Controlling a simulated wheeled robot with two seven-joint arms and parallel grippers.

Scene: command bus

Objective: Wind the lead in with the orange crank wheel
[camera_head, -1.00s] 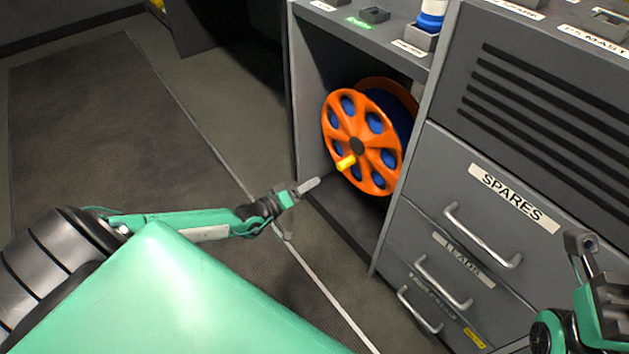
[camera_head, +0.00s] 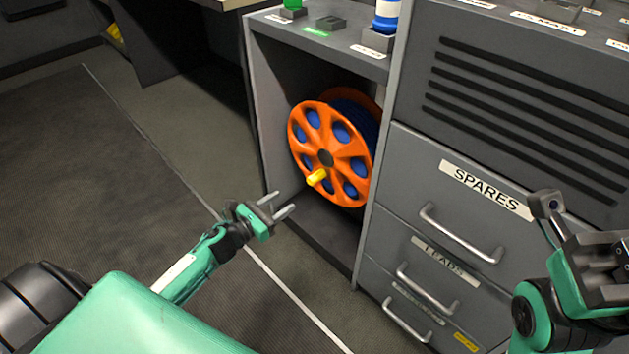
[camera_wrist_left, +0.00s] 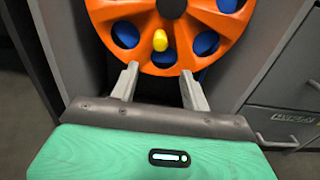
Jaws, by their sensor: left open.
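The orange crank wheel (camera_head: 322,148) stands upright in an open cabinet bay, on a reel wound with blue lead (camera_head: 360,116). Its yellow crank knob (camera_head: 316,178) sticks out at the lower left of the wheel in the head view. My left gripper (camera_head: 284,202) is open and empty, low in front of the bay and short of the knob. In the left wrist view the knob (camera_wrist_left: 160,40) shows above and between the two open fingers (camera_wrist_left: 160,85), apart from them. My right gripper (camera_head: 580,222) is at the right edge; its jaw state is unclear.
The bay's side wall (camera_head: 258,110) stands left of the wheel. Right of it are drawers with bar handles (camera_head: 460,235), including one labelled SPARES (camera_head: 486,189). A shelf top (camera_head: 330,36) with small devices lies above. The floor (camera_head: 180,150) at left is clear.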

